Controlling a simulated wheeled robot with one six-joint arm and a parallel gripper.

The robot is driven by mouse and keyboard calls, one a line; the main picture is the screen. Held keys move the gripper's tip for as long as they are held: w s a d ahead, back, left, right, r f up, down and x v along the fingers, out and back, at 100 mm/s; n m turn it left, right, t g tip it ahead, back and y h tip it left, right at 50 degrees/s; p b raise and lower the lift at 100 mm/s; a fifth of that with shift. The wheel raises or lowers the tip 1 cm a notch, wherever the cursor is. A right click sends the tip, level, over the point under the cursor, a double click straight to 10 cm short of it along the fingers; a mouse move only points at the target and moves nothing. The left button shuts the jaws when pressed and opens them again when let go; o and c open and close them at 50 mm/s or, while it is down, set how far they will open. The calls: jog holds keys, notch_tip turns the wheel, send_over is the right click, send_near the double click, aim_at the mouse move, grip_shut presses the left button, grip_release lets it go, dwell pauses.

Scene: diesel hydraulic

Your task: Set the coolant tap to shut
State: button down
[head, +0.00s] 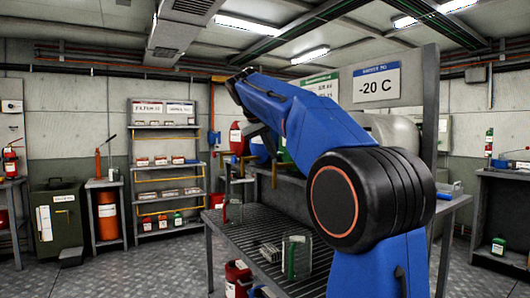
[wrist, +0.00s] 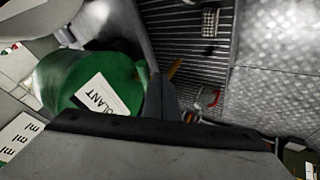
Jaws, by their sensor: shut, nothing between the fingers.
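The green coolant drum (wrist: 55,82), with a white label reading "OLANT", lies at the left of the wrist view. A small patch of green (head: 283,156) shows behind my blue arm in the head view. A yellow lever-like piece (wrist: 175,68) sticks out just right of the drum; it may be the tap handle, but its setting cannot be made out. My gripper (wrist: 165,98) is shut and empty, its dark fingers close beside the drum's right end. I cannot tell whether it touches anything. My arm hides most of this area in the head view.
A red drum (head: 237,138) stands left of the green one. Below is a slatted bench (head: 250,240) with a small clear and green item (head: 296,256). A "-20 C" sign panel (head: 377,84) stands behind my arm. Open floor lies at the left.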

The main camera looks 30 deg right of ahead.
jog(key=shift+d, duration=0.2)
jog(key=shift+s+d+n+t+y, duration=0.3)
jog(key=shift+s+d+n+t, duration=0.15)
jog(key=shift+d+n, duration=0.35)
